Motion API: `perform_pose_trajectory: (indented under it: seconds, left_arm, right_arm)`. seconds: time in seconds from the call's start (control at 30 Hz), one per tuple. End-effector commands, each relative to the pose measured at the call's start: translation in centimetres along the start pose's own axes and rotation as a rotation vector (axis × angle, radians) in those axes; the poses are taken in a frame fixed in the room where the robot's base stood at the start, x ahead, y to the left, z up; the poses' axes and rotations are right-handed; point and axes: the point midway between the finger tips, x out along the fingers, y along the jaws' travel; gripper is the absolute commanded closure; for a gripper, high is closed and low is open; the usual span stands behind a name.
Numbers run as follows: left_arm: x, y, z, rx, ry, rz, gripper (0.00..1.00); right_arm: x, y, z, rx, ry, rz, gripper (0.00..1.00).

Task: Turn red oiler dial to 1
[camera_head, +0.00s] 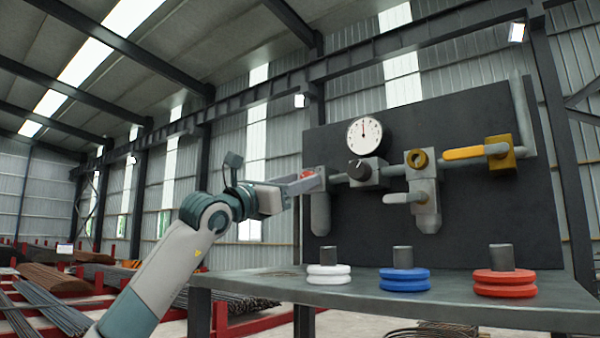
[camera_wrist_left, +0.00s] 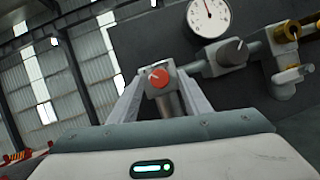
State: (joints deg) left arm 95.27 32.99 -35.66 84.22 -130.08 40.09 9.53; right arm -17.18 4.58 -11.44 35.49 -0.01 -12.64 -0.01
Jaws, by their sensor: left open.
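The red oiler dial (camera_wrist_left: 159,78) sits on top of a grey oiler body on the dark panel, with a pale pointer mark on its face. In the head view the red dial (camera_head: 308,174) shows only in part behind my left gripper (camera_head: 312,180). The oiler's grey bowl (camera_head: 320,213) hangs below it. In the left wrist view my left gripper (camera_wrist_left: 158,98) is open, with one finger on each side of the dial and oiler. I cannot tell whether the fingers touch it. Any numbers around the dial are too small to read. My right gripper is not in view.
Below, the grey bench (camera_head: 450,305) carries white (camera_head: 328,275), blue (camera_head: 404,280) and red (camera_head: 504,285) ring stacks.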

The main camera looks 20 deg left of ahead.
Motion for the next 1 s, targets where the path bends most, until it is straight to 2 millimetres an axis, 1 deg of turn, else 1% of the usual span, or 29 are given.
perform_pose_trajectory:
  seconds: [0.03,0.13,0.43,0.47,0.5,0.57,0.6,0.83,1.0]
  left_arm:
    - [0.38,0.05,0.17,0.000,-0.001,0.000,0.56]
    - [0.69,0.07,0.07,0.000,-0.001,0.001,0.56]
    - [0.76,0.03,-0.02,0.001,-0.001,0.001,0.56]
    - [0.75,0.03,-0.02,0.001,-0.001,0.001,0.64]
    - [0.75,0.02,-0.02,0.001,-0.001,0.001,0.73]
    - [0.75,0.02,-0.02,0.001,-0.001,0.001,0.87]
    - [0.75,0.02,-0.02,0.001,-0.001,0.001,0.97]
    - [0.76,0.04,0.01,0.007,0.000,-0.002,0.97]
    - [0.80,0.09,0.06,0.038,0.003,-0.016,0.97]
  right_arm:
    - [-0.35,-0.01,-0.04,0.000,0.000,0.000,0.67]
    - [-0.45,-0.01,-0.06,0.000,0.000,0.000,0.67]
    - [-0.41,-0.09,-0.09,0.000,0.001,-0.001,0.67]
    - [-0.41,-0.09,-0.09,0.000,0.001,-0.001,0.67]
    - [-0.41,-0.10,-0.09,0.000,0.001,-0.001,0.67]
    - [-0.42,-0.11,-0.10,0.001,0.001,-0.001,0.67]
    - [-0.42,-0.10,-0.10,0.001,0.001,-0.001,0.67]
    - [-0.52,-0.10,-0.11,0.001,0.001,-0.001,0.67]
    - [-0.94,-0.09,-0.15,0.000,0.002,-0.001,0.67]
